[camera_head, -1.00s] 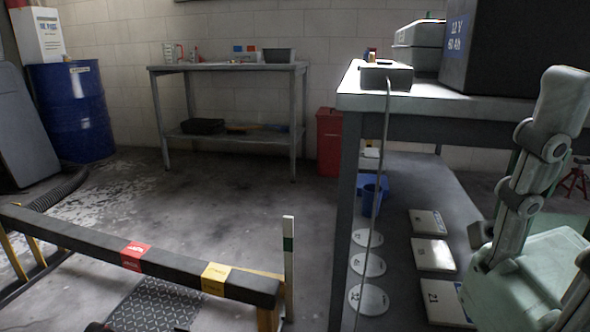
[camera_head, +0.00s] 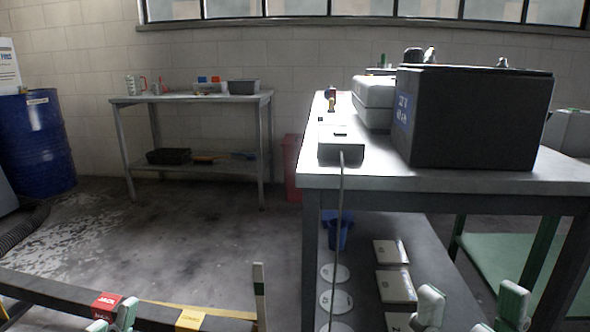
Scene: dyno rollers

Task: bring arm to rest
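Pale green arm parts of mine show at the bottom edge of the head view, a pair at the lower left and a larger pair at the lower right. The lower-left parts overlap the dark barrier beam (camera_head: 60,293).
The bench carries a black battery box (camera_head: 470,115), a grey case (camera_head: 373,102) and a small box (camera_head: 341,142) with a cable hanging down. A far table (camera_head: 190,97) and a blue drum (camera_head: 36,145) stand by the wall. The middle floor is clear.

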